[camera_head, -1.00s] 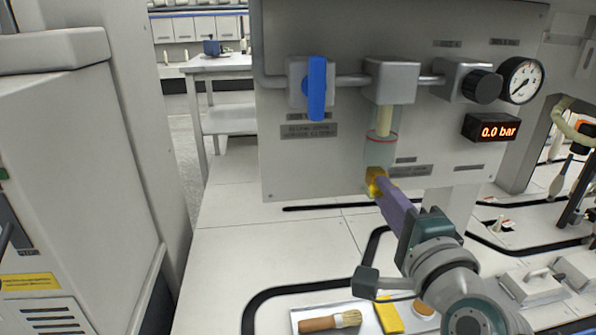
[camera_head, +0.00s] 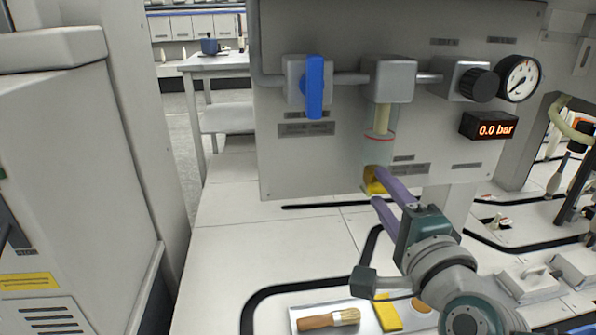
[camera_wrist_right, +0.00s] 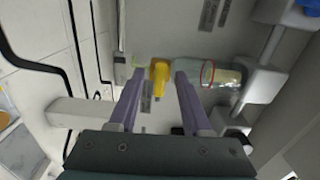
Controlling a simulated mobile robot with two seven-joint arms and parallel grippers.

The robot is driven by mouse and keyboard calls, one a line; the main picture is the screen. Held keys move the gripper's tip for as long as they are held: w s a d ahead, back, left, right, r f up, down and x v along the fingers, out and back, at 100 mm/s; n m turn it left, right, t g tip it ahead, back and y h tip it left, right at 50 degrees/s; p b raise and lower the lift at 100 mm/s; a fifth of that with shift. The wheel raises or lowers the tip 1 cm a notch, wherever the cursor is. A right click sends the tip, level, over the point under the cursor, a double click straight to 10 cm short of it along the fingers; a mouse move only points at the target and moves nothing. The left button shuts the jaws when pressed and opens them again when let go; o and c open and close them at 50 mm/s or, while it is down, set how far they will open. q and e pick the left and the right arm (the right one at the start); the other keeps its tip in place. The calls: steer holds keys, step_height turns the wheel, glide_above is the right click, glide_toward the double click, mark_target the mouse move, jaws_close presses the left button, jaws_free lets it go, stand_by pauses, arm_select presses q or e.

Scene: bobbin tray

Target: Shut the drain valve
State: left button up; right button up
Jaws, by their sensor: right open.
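The drain valve is a small yellow piece (camera_head: 372,181) at the bottom of a clear bowl (camera_head: 377,152) under the grey filter block on the panel. It also shows in the right wrist view (camera_wrist_right: 159,73). My right gripper (camera_head: 378,185) is open, with its two purple fingers apart at the valve. In the right wrist view, the yellow piece lies between the fingertips of my right gripper (camera_wrist_right: 160,78), with a gap visible on at least one side. Contact cannot be told. My left gripper is out of view.
A black knob (camera_head: 481,85), a gauge (camera_head: 519,79) and a display (camera_head: 488,127) reading 0.0 bar are at right. A tray (camera_head: 296,312) with a brush (camera_head: 329,319) and a yellow cloth (camera_head: 387,316) lies below.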

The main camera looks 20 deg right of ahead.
steer(key=p+v, duration=0.2)
steer(key=v, duration=0.8)
steer(key=shift+d, duration=0.1)
